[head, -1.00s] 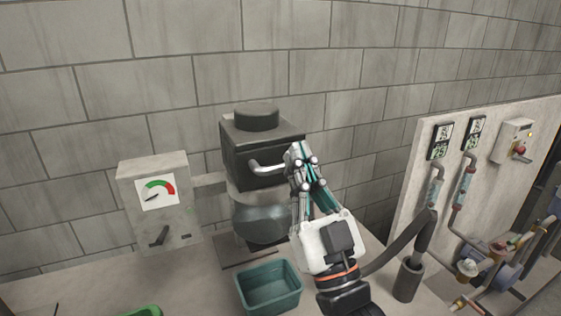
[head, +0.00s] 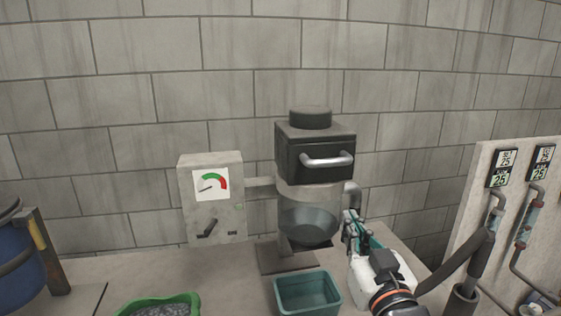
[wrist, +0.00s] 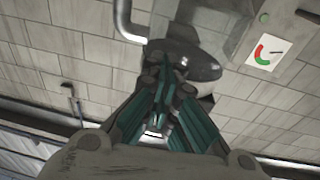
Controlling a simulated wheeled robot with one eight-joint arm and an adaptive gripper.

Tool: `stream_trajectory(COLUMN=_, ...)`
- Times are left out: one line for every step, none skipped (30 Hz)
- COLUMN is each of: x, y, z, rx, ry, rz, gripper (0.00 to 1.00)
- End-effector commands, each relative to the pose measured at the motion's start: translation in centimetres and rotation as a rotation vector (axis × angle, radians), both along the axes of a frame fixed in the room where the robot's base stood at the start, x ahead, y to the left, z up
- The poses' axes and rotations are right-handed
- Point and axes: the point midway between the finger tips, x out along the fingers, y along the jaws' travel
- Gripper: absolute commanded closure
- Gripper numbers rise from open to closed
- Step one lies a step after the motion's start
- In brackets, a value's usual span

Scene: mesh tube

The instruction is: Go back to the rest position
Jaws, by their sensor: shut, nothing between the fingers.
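My gripper (head: 352,222) is shut and empty in the head view, to the right of the machine's clear bowl and in front of a grey bent pipe. In the wrist view its teal fingers (wrist: 165,100) are drawn together. The machine (head: 314,150) has a dark drawer (head: 320,163) with a silver handle (head: 327,160), and the gripper is below and right of that handle, apart from it. The drawer looks shut. The clear bowl (head: 308,220) hangs under the machine and also shows in the wrist view (wrist: 190,62).
A grey gauge box (head: 213,215) with a lever stands left of the machine. A teal bin (head: 308,295) and a green tray (head: 160,305) with grey granules sit on the bench in front. A blue barrel (head: 18,262) is far left. A panel with pipes (head: 520,200) stands right.

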Motion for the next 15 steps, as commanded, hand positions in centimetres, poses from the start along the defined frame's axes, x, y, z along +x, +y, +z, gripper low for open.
stream_trajectory(x=0.2, y=-0.7, z=-1.6, rx=-0.012, ry=0.100, rz=-0.015, gripper=1.00)
stream_trajectory(x=0.2, y=-1.0, z=-2.6, rx=-0.019, ry=0.163, rz=-0.021, gripper=1.00)
stream_trajectory(x=0.0, y=-1.4, z=-3.9, rx=-0.027, ry=0.246, rz=-0.031, gripper=1.00)
stream_trajectory(x=-0.2, y=-1.8, z=-4.9, rx=-0.033, ry=0.308, rz=-0.038, gripper=1.00)
stream_trajectory(x=-0.6, y=-2.2, z=-5.9, rx=-0.038, ry=0.371, rz=-0.045, gripper=1.00)
stream_trajectory(x=-1.3, y=-2.6, z=-7.1, rx=-0.044, ry=0.454, rz=-0.053, gripper=1.00)
stream_trajectory(x=-1.9, y=-3.0, z=-8.0, rx=-0.048, ry=0.516, rz=-0.061, gripper=1.00)
stream_trajectory(x=-2.6, y=-3.4, z=-8.8, rx=-0.052, ry=0.577, rz=-0.068, gripper=1.00)
stream_trajectory(x=-3.7, y=-3.8, z=-9.8, rx=-0.055, ry=0.655, rz=-0.075, gripper=1.00)
stream_trajectory(x=-4.6, y=-4.1, z=-10.4, rx=-0.058, ry=0.710, rz=-0.080, gripper=1.00)
stream_trajectory(x=-5.5, y=-4.3, z=-11.0, rx=-0.060, ry=0.761, rz=-0.086, gripper=1.00)
stream_trajectory(x=-6.6, y=-4.7, z=-11.6, rx=-0.061, ry=0.826, rz=-0.092, gripper=1.00)
stream_trajectory(x=-7.5, y=-4.9, z=-12.0, rx=-0.063, ry=0.870, rz=-0.097, gripper=1.00)
stream_trajectory(x=-8.3, y=-5.0, z=-12.4, rx=-0.064, ry=0.908, rz=-0.099, gripper=1.00)
stream_trajectory(x=-9.2, y=-5.2, z=-12.8, rx=-0.065, ry=0.952, rz=-0.103, gripper=1.00)
